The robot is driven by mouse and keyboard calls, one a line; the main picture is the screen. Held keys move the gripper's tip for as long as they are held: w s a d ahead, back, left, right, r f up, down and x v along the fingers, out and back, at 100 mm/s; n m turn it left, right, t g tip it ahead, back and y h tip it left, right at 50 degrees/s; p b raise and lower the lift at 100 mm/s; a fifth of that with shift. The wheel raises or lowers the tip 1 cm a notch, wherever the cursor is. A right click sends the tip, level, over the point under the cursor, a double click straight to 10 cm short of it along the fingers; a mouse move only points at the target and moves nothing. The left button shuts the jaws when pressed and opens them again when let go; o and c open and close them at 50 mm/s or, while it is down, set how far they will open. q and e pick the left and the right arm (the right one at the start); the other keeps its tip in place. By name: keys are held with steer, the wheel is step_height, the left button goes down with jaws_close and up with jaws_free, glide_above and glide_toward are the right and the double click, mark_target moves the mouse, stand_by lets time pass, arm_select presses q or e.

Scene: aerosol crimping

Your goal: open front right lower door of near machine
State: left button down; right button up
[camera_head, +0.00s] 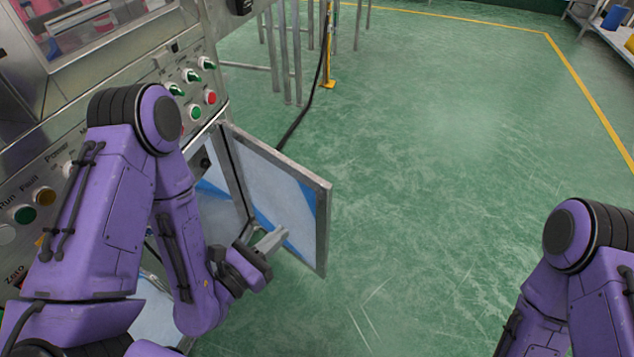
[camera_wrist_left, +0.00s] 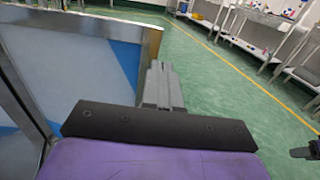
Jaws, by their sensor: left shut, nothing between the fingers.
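The near machine (camera_head: 140,62) stands at the left in the head view, with a metal control panel of knobs and buttons. The door also shows at the left of the left wrist view (camera_wrist_left: 75,70). My left gripper (camera_head: 275,238) is shut and empty beside the inner face of the door, near its lower part. It also shows in the left wrist view (camera_wrist_left: 160,75); I cannot tell whether it touches the door.
Green floor right of the door is clear. Metal legs (camera_head: 285,60), a black cable (camera_head: 310,95) and a yellow post (camera_head: 328,60) stand beyond the door. A shelf (camera_head: 610,35) is at the far right. Yellow lines (camera_head: 590,100) mark the floor.

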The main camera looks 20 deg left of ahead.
arm_select(q)
steer(key=b, duration=0.4)
glide_toward(326, 192)
steer(key=s, duration=0.2)
steer(key=p+x, duration=0.1)
steer(key=x, duration=0.4)
steer(key=p+x, duration=0.1)
steer(key=x, duration=0.1)
steer(key=shift+w+a+r+p, duration=0.1)
steer(key=shift+w+a+p, duration=0.15)
steer(key=shift+w, duration=0.2)
steer(key=shift+w+d, duration=0.25)
steer(key=shift+w, duration=0.25)
